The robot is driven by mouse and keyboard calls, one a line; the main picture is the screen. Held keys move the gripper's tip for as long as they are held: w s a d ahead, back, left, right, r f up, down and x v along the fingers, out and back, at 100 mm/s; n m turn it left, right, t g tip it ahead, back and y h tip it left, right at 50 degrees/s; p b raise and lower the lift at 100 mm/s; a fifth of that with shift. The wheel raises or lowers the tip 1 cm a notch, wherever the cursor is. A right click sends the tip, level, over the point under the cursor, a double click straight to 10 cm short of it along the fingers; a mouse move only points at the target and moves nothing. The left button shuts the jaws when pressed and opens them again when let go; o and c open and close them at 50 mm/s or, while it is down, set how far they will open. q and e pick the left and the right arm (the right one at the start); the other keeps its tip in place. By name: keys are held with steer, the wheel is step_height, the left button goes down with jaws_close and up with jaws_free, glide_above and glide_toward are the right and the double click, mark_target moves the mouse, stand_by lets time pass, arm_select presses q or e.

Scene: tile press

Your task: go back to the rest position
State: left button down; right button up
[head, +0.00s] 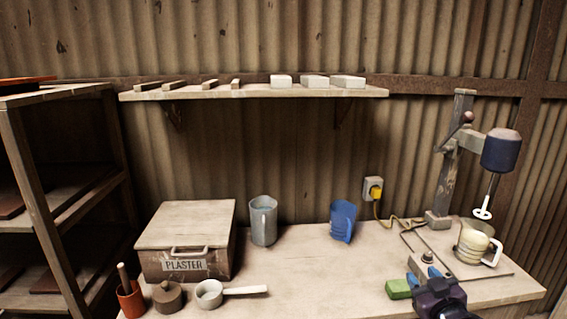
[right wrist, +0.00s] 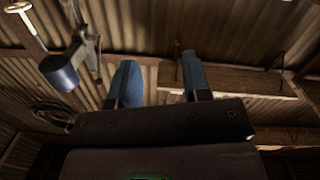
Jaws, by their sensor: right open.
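My right gripper (head: 434,282) is low at the right front of the workbench (head: 315,278) in the head view, beside a green block (head: 398,289). In the right wrist view its two blue fingers (right wrist: 160,82) stand apart with nothing between them. That view looks up toward the wall shelf and the mixer. The gripper holds nothing that I can see. My left gripper is in neither view.
A drill-like mixer (head: 500,150) stands over a pale jug (head: 474,244) at the right. A blue jug (head: 343,221), a grey jug (head: 263,221), a plaster box (head: 186,226) and a scoop (head: 210,293) stand on the bench. A shelf (head: 255,92) hangs above.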

steer(key=s+a+f+m+g, duration=0.1)
steer(key=s+a+f+g, duration=0.1)
steer(key=s+f, duration=0.9)
steer(key=s+a+f+m+g, duration=0.1)
steer(key=s+a+f+g, duration=0.1)
steer(key=s+f, duration=0.9)
steer(key=s+g, duration=0.1)
steer(key=s, duration=0.5)
steer(key=shift+s+g+h, duration=0.2)
steer(key=shift+g+h, duration=0.2)
